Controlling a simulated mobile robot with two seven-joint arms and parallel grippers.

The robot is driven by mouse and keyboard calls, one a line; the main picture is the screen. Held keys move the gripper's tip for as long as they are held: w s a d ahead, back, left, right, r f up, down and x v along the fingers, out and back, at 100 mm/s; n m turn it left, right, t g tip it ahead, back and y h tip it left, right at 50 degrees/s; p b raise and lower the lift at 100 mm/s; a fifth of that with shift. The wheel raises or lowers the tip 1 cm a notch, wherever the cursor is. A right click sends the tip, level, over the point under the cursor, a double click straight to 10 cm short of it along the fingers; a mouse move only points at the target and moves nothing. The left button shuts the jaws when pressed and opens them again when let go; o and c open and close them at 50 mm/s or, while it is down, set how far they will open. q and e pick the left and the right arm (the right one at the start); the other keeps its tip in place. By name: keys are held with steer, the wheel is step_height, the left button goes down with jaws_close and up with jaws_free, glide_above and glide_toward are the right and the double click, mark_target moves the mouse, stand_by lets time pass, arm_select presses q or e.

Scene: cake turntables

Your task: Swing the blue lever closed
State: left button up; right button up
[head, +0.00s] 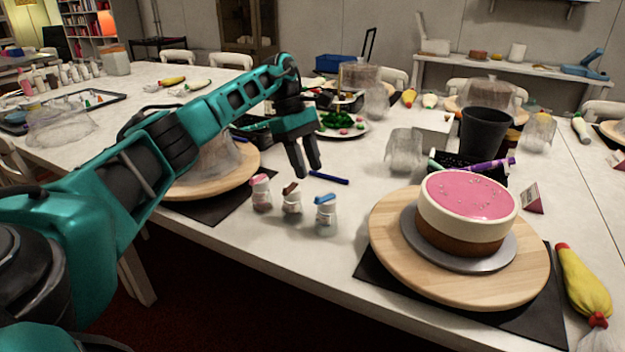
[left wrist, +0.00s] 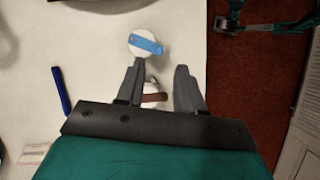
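The blue lever (head: 325,199) is a short flat bar on top of a small clear shaker jar (head: 326,220), the rightmost of three on the table. In the left wrist view the blue lever (left wrist: 145,45) lies across the white round top, just beyond one fingertip. My left gripper (head: 309,172) is above and behind the jars, pointing down, with its fingers apart and empty. In the wrist view a brown lever (left wrist: 155,97) shows below, between the left gripper's fingers (left wrist: 160,70). My right gripper (left wrist: 228,22) seems to show at the upper right of that view, too small to read.
The jar with the brown lever (head: 292,203) and a pink-topped jar (head: 261,194) stand left of the blue-lever jar. A blue pen (head: 328,177) lies behind them. A pink cake (head: 466,208) on a wooden turntable (head: 390,245) is at right. The table's front edge is close.

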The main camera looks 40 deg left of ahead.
arm_select(q)
steer(key=p+v, duration=0.1)
steer(key=v, duration=0.6)
arm_select(e)
steer(key=shift+s+d+f, duration=0.1)
steer(key=shift+s+d, duration=0.2)
steer(key=shift+d, duration=0.15)
steer(key=shift+w+a, duration=0.1)
